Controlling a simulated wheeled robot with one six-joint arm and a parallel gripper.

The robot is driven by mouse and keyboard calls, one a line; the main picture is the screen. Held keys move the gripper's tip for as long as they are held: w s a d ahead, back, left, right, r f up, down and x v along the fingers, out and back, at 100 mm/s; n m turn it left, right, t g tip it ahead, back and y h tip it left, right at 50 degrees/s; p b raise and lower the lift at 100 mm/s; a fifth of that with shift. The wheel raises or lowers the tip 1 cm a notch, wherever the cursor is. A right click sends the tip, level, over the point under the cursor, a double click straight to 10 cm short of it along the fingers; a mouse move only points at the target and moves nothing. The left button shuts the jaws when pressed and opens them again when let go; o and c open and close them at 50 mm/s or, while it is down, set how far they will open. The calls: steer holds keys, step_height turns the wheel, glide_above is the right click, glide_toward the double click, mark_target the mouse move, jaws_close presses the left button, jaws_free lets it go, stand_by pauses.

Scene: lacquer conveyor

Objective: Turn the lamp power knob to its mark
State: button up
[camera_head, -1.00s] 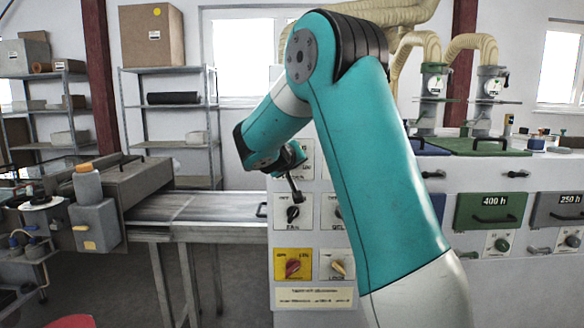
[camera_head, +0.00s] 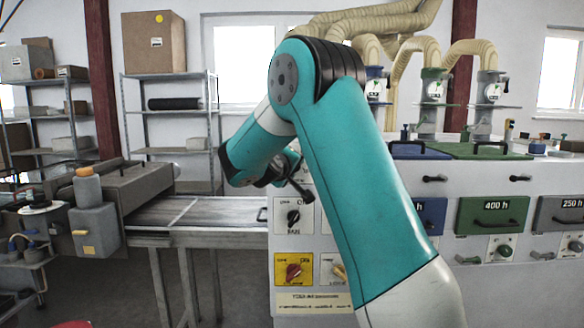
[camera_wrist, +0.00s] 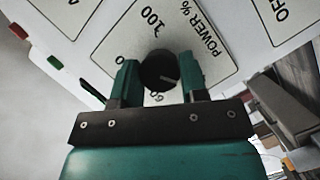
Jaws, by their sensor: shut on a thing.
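The lamp power knob (camera_wrist: 158,68) is round and black with a pale pointer line. It sits on a white dial plate (camera_wrist: 178,25) lettered "POWER %", with 0, 60 and 100 around it. In the wrist view my gripper (camera_wrist: 160,74) has one green finger on each side of the knob and is shut on it. The pointer lies on the knob's lower right in that view, partly between the fingers; I cannot tell its exact reading. In the head view my arm hides the knob and most of the gripper.
Below my wrist in the head view are a black knob (camera_head: 293,217) and a red knob on a yellow plate (camera_head: 293,270). A conveyor (camera_head: 190,215) runs in from the left. Green (camera_head: 492,215) and grey drawers line the right. Another label reading "OFF" (camera_wrist: 283,12) is nearby.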

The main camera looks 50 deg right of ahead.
steer(key=shift+f, duration=0.2)
steer(key=o, duration=0.9)
steer(key=shift+s+d, duration=0.1)
steer(key=shift+r, duration=0.1)
steer(key=b+v, duration=0.4)
steer(key=v, duration=1.3)
steer(key=shift+s+a+r+b, duration=0.1)
steer(key=shift+a+b, duration=0.15)
steer(key=shift+b, duration=0.1)
